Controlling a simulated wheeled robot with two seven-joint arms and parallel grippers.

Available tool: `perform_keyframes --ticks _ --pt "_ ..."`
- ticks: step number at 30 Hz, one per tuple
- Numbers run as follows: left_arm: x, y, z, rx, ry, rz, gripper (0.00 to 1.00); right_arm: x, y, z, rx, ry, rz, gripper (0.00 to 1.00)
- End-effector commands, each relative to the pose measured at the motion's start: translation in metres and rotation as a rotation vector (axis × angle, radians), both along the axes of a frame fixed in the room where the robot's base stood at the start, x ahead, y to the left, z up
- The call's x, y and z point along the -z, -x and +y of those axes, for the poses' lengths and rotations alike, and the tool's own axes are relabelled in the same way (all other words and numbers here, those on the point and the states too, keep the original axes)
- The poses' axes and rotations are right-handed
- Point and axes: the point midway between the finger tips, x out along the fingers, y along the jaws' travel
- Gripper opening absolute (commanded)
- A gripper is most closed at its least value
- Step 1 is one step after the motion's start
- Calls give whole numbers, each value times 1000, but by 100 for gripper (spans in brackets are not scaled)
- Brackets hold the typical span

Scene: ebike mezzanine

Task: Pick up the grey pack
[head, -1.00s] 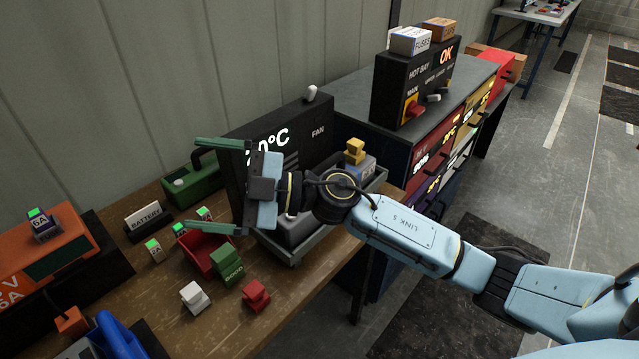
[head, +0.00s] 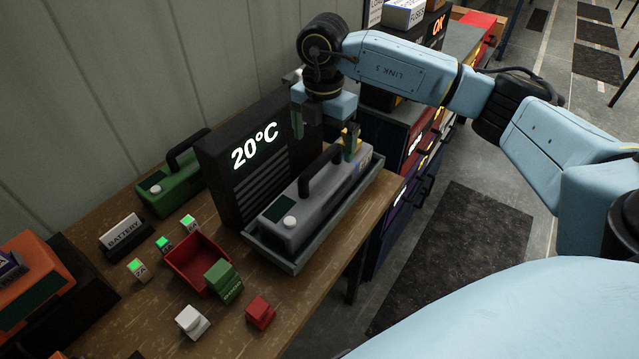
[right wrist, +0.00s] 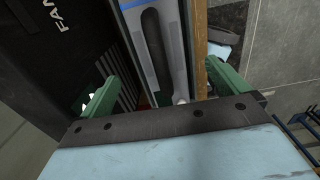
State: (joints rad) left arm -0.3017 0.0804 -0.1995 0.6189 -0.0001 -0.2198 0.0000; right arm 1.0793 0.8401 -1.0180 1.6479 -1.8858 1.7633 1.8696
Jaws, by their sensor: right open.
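The grey pack (head: 318,205) lies in a shallow grey tray (head: 286,263) on the wooden bench, with its black handle (head: 320,172) on top. My right gripper (head: 325,135) is open and empty, above the far end of the pack, with its green fingers pointing down. In the right wrist view, the pack (right wrist: 172,25) and its dark handle (right wrist: 155,50) lie between the two open fingers of the gripper (right wrist: 158,68), apart from them. My left gripper is not in view.
A black 20°C box (head: 240,180) stands close behind the tray. A green pack (head: 172,190), a red bin (head: 190,263) and several small blocks are to the left. A yellow block (head: 344,137) is partly hidden by my gripper. A drawer cabinet (head: 425,150) stands at right.

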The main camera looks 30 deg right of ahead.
Motion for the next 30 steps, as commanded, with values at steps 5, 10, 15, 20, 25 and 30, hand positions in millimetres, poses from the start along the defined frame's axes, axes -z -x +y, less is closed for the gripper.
perform_keyframes --ticks 5,10,15,20,25,30 --pt "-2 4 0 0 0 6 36 32 0 1 -1 -2 2 100" --pt "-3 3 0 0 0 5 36 45 0 1 -3 -4 -1 100" --pt "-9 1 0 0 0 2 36 63 2 4 -4 -4 3 100" --pt "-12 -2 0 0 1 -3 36 87 2 6 -3 -5 1 100" --pt "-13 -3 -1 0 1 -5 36 97 2 6 -3 -4 0 100" --pt "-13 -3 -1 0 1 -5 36 97 2 5 -4 -5 -1 100"
